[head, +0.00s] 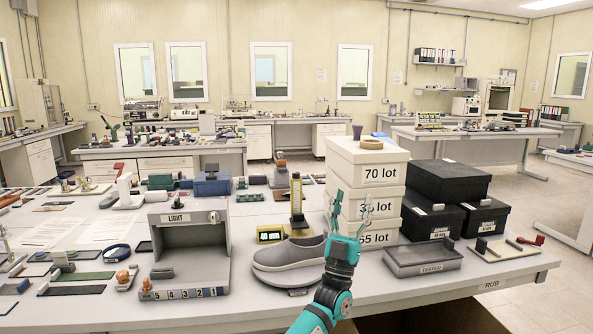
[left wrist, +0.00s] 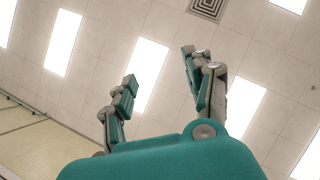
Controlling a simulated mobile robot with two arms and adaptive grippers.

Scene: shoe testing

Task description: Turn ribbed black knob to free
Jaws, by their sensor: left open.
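I cannot pick out the ribbed black knob for certain. A small round knob (head: 213,216) sits at the upper right front of the grey light box (head: 187,252) marked LIGHT, but its ribs and setting are too small to read. My left gripper (head: 352,212) is open and empty, its fingers pointing up in front of the stacked white boxes, to the right of the light box and apart from it. In the left wrist view, the open fingers (left wrist: 160,66) show only ceiling and lamps between them. My right gripper is not in view.
A grey shoe (head: 290,256) stands between the light box and my left arm. White boxes (head: 368,168) marked "lot" stand behind the gripper. A grey tray (head: 424,258) and black boxes (head: 447,180) are at right. Small tools crowd the table's left.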

